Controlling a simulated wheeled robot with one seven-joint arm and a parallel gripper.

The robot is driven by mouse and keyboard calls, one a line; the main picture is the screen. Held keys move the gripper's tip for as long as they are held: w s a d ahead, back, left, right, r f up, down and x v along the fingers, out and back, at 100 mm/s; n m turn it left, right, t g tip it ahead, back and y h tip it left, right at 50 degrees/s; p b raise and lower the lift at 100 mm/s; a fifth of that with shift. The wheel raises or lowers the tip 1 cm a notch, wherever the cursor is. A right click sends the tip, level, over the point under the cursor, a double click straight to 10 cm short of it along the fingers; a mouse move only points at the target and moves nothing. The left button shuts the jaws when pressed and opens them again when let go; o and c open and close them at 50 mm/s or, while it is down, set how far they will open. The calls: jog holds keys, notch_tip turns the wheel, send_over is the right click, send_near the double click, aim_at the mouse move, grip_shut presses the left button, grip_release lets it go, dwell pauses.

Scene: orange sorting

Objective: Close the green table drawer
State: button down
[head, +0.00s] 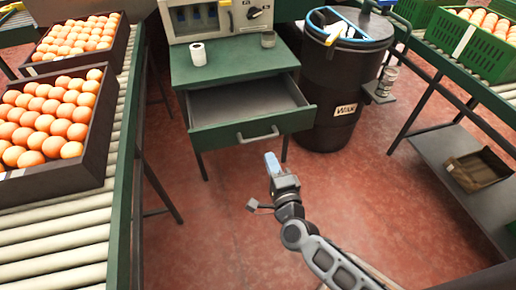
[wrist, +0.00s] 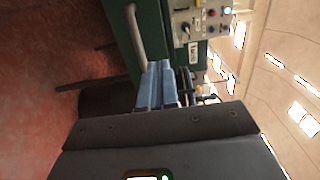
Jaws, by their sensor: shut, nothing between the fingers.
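The green table drawer (head: 250,129) is pulled open toward me in the head view, and its inside looks empty. Its grey bar handle (head: 258,135) is on the front panel. The handle also shows in the wrist view (wrist: 136,38), close ahead of the fingers. The green table (head: 232,61) stands behind the drawer. My gripper (head: 271,161) is in front of the drawer, a little below and right of the handle in the picture. Its blue fingers are together with nothing between them, as the wrist view (wrist: 158,84) also shows. I cannot tell whether they touch the drawer.
A black barrel (head: 338,85) stands right beside the drawer. Roller conveyors with orange crates (head: 100,130) are at left. The red floor in front is clear.

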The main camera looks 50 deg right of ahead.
aim_at(255, 121)
jog(key=b+x, duration=0.1)
jog(key=x, duration=1.2)
jog(key=shift+w+d, duration=0.15)
jog(key=shift+d, duration=0.05)
jog(key=shift+w+b, duration=0.1)
jog(key=shift+b, duration=0.2)
jog(key=b+x, duration=0.7)
jog(key=x, duration=1)
jog(key=shift+d+f, duration=0.15)
jog(key=shift+d, duration=0.05)
jog(key=shift+w+d, duration=0.2)
jog(key=shift+w, duration=0.15)
